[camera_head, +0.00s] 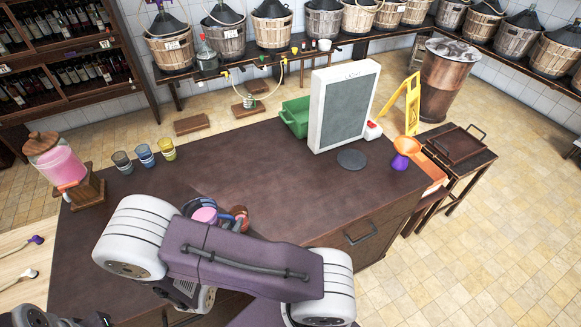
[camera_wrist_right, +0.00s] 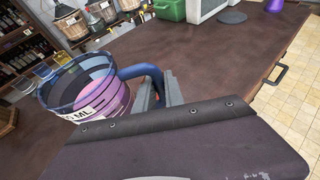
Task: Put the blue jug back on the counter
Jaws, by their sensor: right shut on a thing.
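The blue jug (camera_head: 205,212) is a clear measuring jug with a blue rim and handle and pink liquid inside. It is close up in the right wrist view (camera_wrist_right: 98,93), with a white label marked ML. My right gripper (camera_head: 235,218) is shut on its handle; the fingers show in the right wrist view (camera_wrist_right: 160,92). The jug looks roughly upright over the front part of the dark brown counter (camera_head: 275,175). My arm hides its lower part, so I cannot tell whether it touches the counter. My left gripper is not seen.
A pink-filled dispenser (camera_head: 58,165) stands at the counter's left end, near several coloured glasses (camera_head: 145,155). The middle is clear.

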